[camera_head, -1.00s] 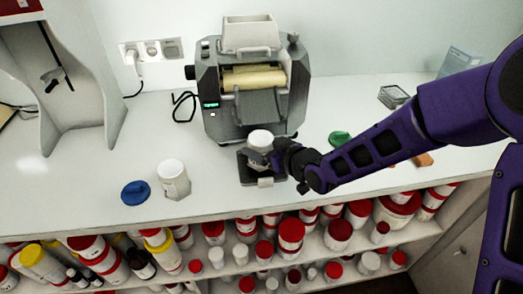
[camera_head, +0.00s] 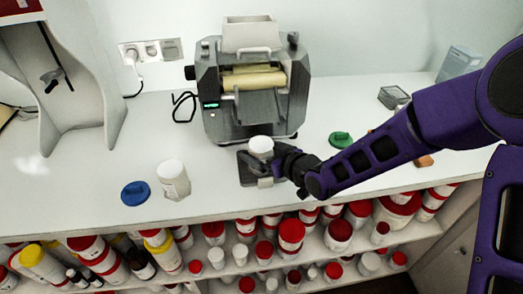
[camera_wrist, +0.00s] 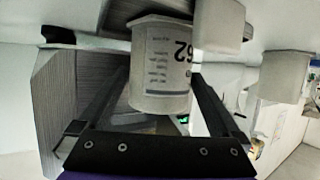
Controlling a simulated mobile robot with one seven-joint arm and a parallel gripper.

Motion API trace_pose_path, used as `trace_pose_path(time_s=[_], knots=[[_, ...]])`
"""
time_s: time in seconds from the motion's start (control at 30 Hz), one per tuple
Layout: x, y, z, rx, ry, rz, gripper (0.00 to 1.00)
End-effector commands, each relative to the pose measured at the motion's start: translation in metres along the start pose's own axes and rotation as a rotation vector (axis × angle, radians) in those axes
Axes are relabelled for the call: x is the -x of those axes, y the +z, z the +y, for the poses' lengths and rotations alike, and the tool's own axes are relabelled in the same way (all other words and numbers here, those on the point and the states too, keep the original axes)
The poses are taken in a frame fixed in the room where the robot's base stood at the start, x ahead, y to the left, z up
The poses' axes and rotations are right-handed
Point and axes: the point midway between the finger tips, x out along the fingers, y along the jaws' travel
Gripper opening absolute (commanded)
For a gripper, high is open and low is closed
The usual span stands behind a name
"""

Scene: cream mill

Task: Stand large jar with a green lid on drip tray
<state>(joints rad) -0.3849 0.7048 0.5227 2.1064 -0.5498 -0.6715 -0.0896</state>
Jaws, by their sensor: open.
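A large white jar (camera_head: 261,146) is upright at the drip tray (camera_head: 246,172), in front of the mill. The dark tray shows to the left of the jar; the jar's base is partly hidden by my gripper. In the wrist view the jar (camera_wrist: 161,75), with a printed label, is between my two fingers. My gripper (camera_head: 264,166) reaches in from the right, low around the jar, with its jaws open. A green lid (camera_head: 340,139) lies apart on the counter to the right.
The grey mill (camera_head: 250,95) stands right behind the tray. Another white jar (camera_head: 173,180) and a blue lid (camera_head: 135,193) are to the left on the counter. Shelves of jars are below the front edge. A small dark box (camera_head: 393,96) lies at the back right.

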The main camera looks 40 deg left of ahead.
Motion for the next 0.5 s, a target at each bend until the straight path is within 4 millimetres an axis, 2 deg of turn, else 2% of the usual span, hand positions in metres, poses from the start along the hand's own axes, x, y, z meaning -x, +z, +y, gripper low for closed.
trace_pose_path(time_s=[0.3,0.5], knots=[[0.069,-0.001,0.002,0.002,0.005,-0.001,1.00],[0.103,0.000,0.002,0.001,0.004,-0.001,1.00]])
